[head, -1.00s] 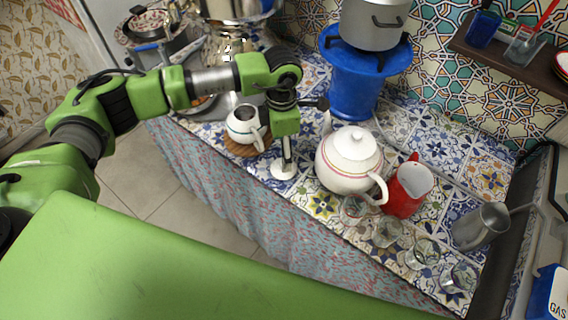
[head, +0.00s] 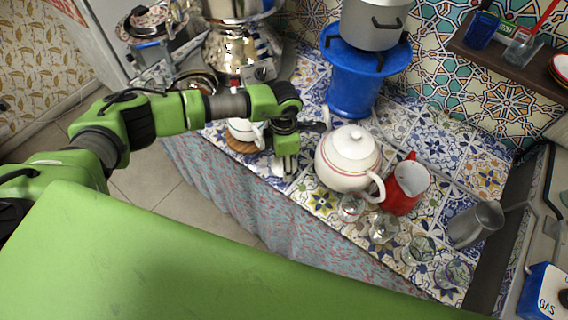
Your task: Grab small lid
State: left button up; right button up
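My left gripper (head: 286,162) points down at the tiled counter, between the small teapot and the large teapot. The small white lid seen there earlier is now mostly or fully hidden by the gripper, and I cannot tell whether the fingers hold it. The small white teapot (head: 240,131) stands on a round wooden board (head: 240,147) left of the gripper, its top covered by my arm. The large white teapot (head: 346,160) with its own lid (head: 353,143) stands close to the right. My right gripper is not in view.
A red pitcher (head: 406,186), several clear glasses (head: 384,229) and a metal pot (head: 475,224) stand to the right. A blue stand (head: 352,88) holds a grey pot (head: 374,24) behind. A shiny samovar (head: 230,48) is at the back left.

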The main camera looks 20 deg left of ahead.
pick_arm(q)
jog(key=c, duration=0.4)
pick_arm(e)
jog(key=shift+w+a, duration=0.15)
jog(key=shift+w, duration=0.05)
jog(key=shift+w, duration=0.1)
